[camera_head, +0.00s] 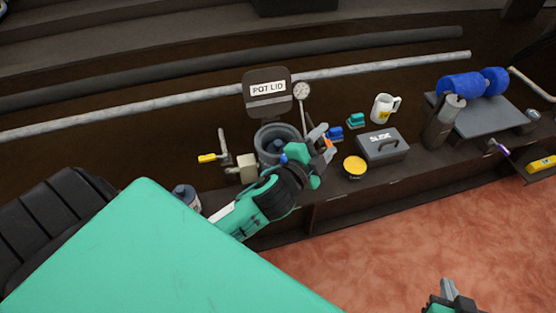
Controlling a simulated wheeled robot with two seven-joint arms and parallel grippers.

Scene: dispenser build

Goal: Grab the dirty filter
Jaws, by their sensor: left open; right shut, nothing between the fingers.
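My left gripper (325,146) is open, with its arm reaching in from the left over the bench. It is just right of an open grey pot (266,131), whose raised lid (267,92) reads "POT LID". A small blue-topped part (283,158) shows at the pot's front, partly hidden by my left arm. I cannot make out a dirty filter for certain; the pot's inside is partly covered. My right gripper (449,290) is shut and empty at the bottom edge, over the reddish floor.
A round yellow tin (354,167), a grey "SLIDE" box (383,145) and a white mug (385,108) stand right of the pot. A round gauge (302,91) rises behind it. A yellow-handled lever (208,158) is on the left. Blue rollers (461,86) stand farther right.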

